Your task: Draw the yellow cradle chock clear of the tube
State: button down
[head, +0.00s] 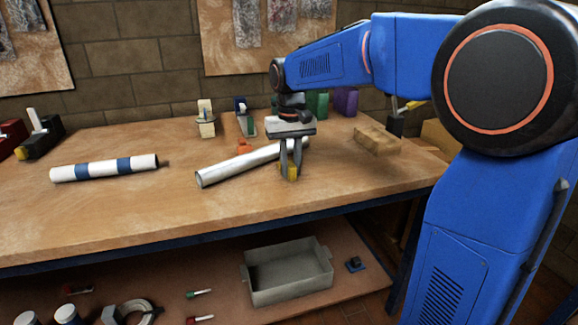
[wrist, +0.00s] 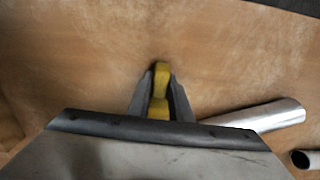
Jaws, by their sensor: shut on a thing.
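The yellow cradle chock (head: 292,173) is between the fingers of my gripper (head: 291,177), low over the workbench or on it. In the wrist view the chock (wrist: 160,84) sticks out between the two grey fingertips of my gripper (wrist: 160,85), which are shut on it. The plain silvery tube (head: 235,167) lies at a slant on the bench, its near end to the left of the gripper and its far part behind the fingers. In the wrist view the tube (wrist: 262,117) is to the right of the chock, with bare wood between their visible parts. Whether they touch behind the palm is hidden.
A white tube with blue bands (head: 105,168) lies on the bench (head: 150,215) at left. An orange piece (head: 244,147) is behind the silvery tube. A wooden block (head: 377,139) lies to the right. The bench front is clear. A grey bin (head: 290,275) stands on the lower shelf.

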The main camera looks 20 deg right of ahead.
jog(key=shift+s+d, duration=0.1)
jog(key=shift+s, duration=0.1)
jog(key=c, duration=1.5)
grip_release()
jog(key=shift+c, duration=0.2)
jog(key=shift+r, duration=0.1)
notch_tip(320, 180, up, 17)
jog(key=shift+r, duration=0.15)
jog(key=s+d+f+t, duration=0.2)
jog(key=s+d+f, duration=0.1)
jog(key=s+f, duration=0.9)
jog(key=s+d+f+t, duration=0.2)
jog(key=s+d+f, duration=0.1)
jog(key=s+f, duration=1)
jog(key=s, duration=0.4)
jog(key=shift+s+d+t, duration=0.2)
jog(key=shift+s+t, duration=0.15)
jog(key=shift+t, duration=0.05)
